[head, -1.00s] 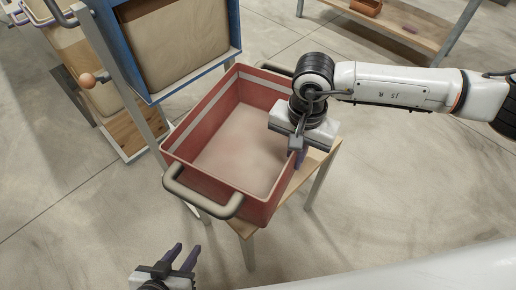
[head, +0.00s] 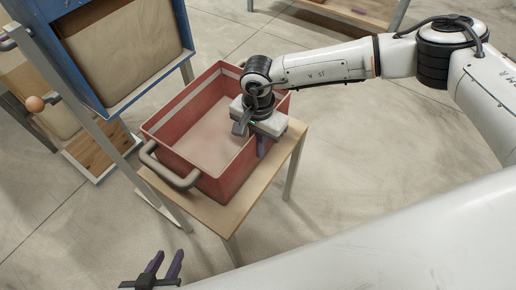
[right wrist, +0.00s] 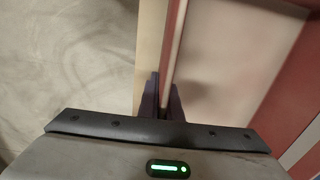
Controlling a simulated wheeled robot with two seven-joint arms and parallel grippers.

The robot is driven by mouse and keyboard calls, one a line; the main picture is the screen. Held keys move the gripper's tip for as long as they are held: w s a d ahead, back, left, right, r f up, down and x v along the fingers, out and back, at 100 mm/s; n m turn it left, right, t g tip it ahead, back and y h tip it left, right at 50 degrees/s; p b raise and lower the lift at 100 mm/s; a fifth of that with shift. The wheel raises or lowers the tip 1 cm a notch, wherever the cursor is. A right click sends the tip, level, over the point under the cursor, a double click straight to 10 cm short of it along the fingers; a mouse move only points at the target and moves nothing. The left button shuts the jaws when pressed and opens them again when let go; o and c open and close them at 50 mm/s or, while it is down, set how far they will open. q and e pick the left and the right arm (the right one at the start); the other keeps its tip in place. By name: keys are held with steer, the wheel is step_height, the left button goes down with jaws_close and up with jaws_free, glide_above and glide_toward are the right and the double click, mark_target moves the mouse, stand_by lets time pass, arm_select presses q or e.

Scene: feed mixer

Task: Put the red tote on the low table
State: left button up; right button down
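The red tote (head: 240,168) is an open, empty-looking box with a pale stripe inside and a grey handle at its near end. It appears to rest on the wooden low table (head: 288,150), whose top shows along its near and right sides. Contact underneath is hidden. My right gripper (head: 262,146) points down at the tote's right wall. In the right wrist view its fingers (right wrist: 162,100) stand on both sides of the wall's rim (right wrist: 172,60), closed against it. My left gripper (head: 165,266) is open and empty at the bottom, apart from the tote.
A blue-framed bin (head: 125,50) on grey posts stands close behind the tote to the left. An orange ball-like knob (head: 35,104) is at the far left. Another wooden table (head: 350,10) is at the back. The floor right of the low table is clear.

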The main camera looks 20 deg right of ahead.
steer(key=shift+f, duration=0.6)
steer(key=shift+f, duration=0.15)
steer(key=c, duration=2)
jaws_free()
step_height(320, 180, up, 12)
steer(key=shift+r, duration=0.15)
